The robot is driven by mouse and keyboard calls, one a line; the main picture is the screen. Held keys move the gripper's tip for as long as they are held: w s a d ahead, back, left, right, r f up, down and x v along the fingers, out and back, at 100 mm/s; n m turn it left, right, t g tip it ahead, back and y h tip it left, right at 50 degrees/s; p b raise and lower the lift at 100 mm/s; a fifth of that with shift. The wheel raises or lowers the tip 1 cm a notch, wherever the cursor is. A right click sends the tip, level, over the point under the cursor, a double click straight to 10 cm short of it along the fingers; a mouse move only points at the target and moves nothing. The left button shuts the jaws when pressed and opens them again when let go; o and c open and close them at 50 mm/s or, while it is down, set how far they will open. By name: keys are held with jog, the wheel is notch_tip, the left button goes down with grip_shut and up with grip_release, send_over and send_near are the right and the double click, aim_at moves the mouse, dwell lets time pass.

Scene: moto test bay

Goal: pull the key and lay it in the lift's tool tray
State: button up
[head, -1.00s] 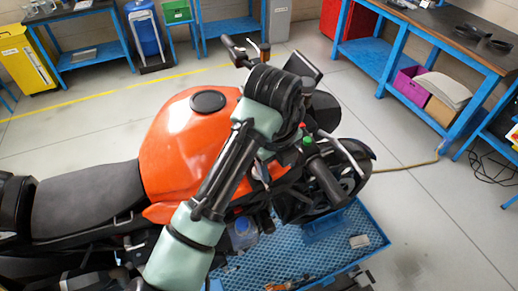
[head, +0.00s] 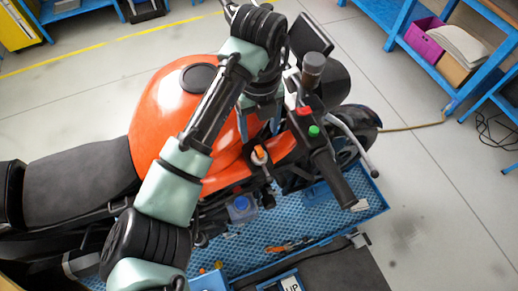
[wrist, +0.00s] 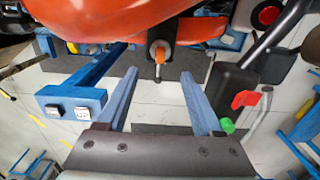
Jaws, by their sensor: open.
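The key, with an orange head (head: 259,155), stands in the motorcycle beside the handlebar. My gripper (head: 259,136) is open above the key in the head view. In the wrist view my gripper (wrist: 159,74) has its two blue fingers spread to the left and right of the key, with gaps on both sides. A blue mesh tray (head: 325,228), which looks like the tool tray, lies low beside the motorcycle with an orange-handled tool (head: 285,246) in it.
The orange fuel tank (head: 160,120) is left of my gripper. The right handlebar grip (head: 332,178), with red and green buttons, is close on its right. An UP button (wrist: 83,113) shows in the wrist view.

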aim_at(259, 150)
jog(key=shift+w+f+b, duration=0.15)
jog(key=shift+f+b, duration=0.35)
jog(key=shift+f, duration=0.3)
notch_tip(259, 150, down, 7)
jog(key=b, duration=0.5)
jog(key=shift+f, duration=0.15)
dwell(0.4)
grip_shut()
dwell(1.3)
jog(key=shift+r+p, duration=2.35)
jog(key=shift+r, duration=0.7)
